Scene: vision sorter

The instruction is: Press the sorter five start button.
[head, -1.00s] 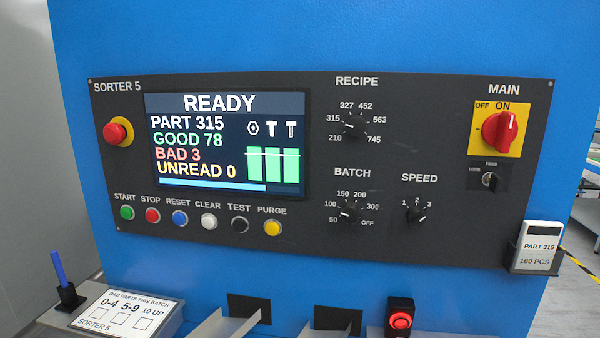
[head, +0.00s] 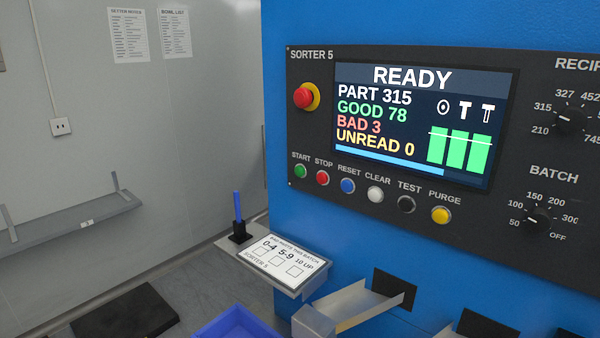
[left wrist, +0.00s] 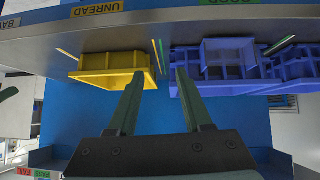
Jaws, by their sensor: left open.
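The green START button (head: 300,171) is at the left end of the button row on the dark SORTER 5 panel (head: 320,130), beside the red STOP button (head: 322,177). The screen (head: 420,120) above the row reads READY, PART 315, GOOD 78, BAD 3, UNREAD 0. No gripper shows in the head view. In the left wrist view my left gripper (left wrist: 155,90) is open with nothing between its fingers. A yellow bin (left wrist: 112,70) and blue bins (left wrist: 235,70) lie beyond the fingertips; the START button is not in that view.
A red emergency stop (head: 304,97) sits above START. Below the panel are a tally board (head: 285,262), a blue pen (head: 238,207) in a holder, a metal chute (head: 360,305) and a blue bin (head: 240,325). A grey shelf (head: 70,225) is on the left wall.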

